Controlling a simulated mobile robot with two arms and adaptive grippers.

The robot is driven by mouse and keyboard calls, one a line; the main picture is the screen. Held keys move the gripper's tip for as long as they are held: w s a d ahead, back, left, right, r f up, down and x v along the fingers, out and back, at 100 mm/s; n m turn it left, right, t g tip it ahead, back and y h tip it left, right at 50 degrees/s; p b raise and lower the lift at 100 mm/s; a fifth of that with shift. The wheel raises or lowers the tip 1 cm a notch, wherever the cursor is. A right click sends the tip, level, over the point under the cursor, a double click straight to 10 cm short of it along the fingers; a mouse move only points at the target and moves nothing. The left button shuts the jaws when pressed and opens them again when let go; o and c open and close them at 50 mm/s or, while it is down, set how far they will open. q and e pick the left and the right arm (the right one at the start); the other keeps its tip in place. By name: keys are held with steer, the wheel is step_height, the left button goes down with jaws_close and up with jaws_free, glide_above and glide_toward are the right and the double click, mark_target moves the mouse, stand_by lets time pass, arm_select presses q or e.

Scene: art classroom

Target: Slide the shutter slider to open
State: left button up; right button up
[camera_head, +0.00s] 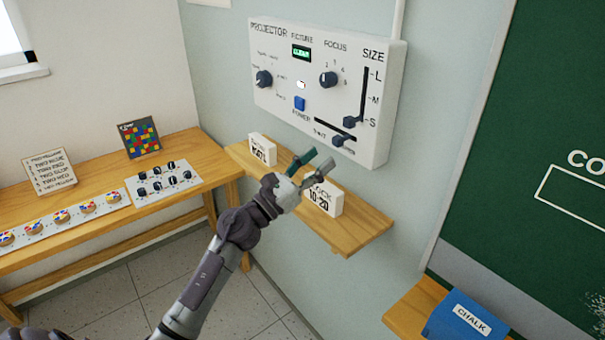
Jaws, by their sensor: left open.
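The white projector panel (275,100) is on the wall. Near its lower right is a short black slot, slanting in the picture, with a dark knob (338,140) at its lower right end. This looks like the shutter slider; the small lettering beside it is too small to read surely. My left gripper (318,160) is open and appears empty, its fingers pointing up toward the panel just below and left of that knob. I see no contact with the knob. My right gripper is not in view.
The size slider knob (349,122) is close above, at S. Below, a wooden shelf (355,232) carries a clock block (322,198) and another white block (262,150). A blue chalk box (465,318) stands lower right.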

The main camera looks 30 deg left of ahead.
arm_select(q)
steer(key=v, duration=0.5)
steer(key=shift+d, duration=0.1)
stand_by(0.3)
